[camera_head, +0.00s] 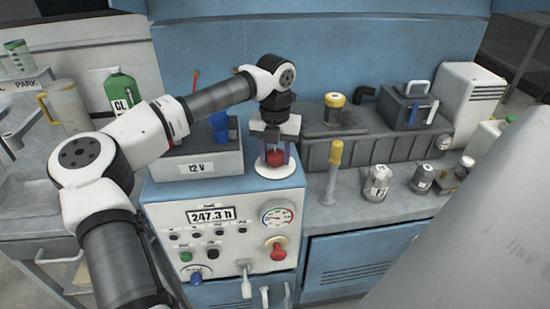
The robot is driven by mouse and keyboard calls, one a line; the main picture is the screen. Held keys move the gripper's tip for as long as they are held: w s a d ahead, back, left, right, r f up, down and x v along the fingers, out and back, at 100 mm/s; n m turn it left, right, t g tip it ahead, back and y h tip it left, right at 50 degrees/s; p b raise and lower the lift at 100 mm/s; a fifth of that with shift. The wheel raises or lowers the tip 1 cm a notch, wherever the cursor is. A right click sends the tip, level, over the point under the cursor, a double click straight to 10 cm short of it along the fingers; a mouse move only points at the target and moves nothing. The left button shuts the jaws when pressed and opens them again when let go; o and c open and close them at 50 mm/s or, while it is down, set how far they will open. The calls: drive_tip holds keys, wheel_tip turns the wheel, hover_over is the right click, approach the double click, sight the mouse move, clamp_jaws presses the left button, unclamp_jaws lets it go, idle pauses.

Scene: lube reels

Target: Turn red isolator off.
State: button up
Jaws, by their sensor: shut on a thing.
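The red isolator knob (275,158) sits on a round white base (275,171) on top of the blue-and-white control cabinet. My gripper (274,157) points straight down over it, with its fingers on either side of the red knob, shut on it. The fingers partly hide the knob, and I cannot tell which way it is turned. A second red knob (278,253) is on the cabinet's front panel, below a round gauge (277,217), apart from my gripper.
A grey 12 V box (196,165) stands just left of the isolator. A yellow-topped tool (334,160) and grey bottles (377,184) stand to the right. A green jug (121,92) is at the left. Levers and a blue knob (197,278) jut from the panel.

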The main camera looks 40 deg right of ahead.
sight(276, 153)
drive_tip(key=n+b, duration=0.2)
drive_tip(key=n, duration=0.3)
drive_tip(key=shift+n, duration=0.3)
drive_tip(key=shift+d+n+b, duration=0.1)
drive_tip(key=shift+n+b, duration=0.95)
drive_tip(key=shift+n, duration=1.15)
drive_tip(key=o, duration=1)
wheel_tip(276, 153, up, 14)
drive_tip(key=shift+f, duration=0.1)
